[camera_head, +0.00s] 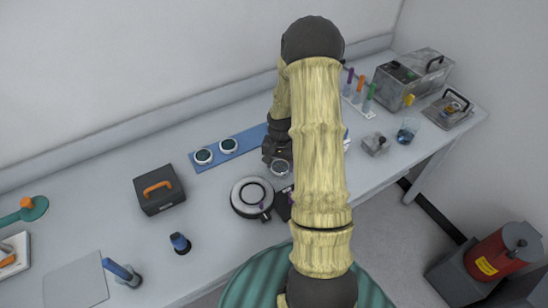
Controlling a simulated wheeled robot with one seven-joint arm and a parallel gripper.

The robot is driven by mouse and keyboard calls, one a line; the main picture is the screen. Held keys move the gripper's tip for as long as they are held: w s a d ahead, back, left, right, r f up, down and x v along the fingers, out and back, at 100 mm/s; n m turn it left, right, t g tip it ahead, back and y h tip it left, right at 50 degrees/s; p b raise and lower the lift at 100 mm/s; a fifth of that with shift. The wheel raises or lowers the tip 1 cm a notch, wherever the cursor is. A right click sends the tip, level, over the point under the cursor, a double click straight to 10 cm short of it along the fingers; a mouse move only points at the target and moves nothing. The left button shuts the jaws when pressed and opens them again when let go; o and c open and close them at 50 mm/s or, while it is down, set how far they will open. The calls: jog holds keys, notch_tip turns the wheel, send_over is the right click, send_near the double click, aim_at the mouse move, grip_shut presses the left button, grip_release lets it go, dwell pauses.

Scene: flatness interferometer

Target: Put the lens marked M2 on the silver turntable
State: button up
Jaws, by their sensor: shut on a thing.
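My gripper (279,160) is at the end of my arm, left of the pale yellow forearm. It is shut on a round lens (281,168) with a white rim and dark greenish glass. No marking can be read on it. The silver turntable (240,207), round with a dark edge and a raised ring in its middle, sits just below and left of the held lens. Two similar lenses (203,156) (228,146) rest on a blue mat (198,168) to the upper left; their marks are too small to read. My forearm hides part of the mat's right side.
A black case (158,198) with an orange handle stands left of the turntable. A blue-topped dark knob (180,243) is near the front. The bench between case and turntable is clear.

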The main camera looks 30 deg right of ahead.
jog(key=shift+w+d+r, duration=0.1)
jog(key=shift+w, duration=0.3)
jog(key=w+p, duration=0.2)
jog(key=shift+w+f, duration=0.35)
jog(key=shift+w, duration=0.05)
jog(key=shift+f, duration=0.35)
jog(key=shift+a+f, duration=0.1)
jog(key=shift+a, duration=0.1)
jog(key=o, duration=1)
jog(key=shift+d, duration=0.1)
notch_tip(320, 180, up, 12)
jog(key=shift+r+b, duration=0.15)
jog(key=shift+b, duration=1)
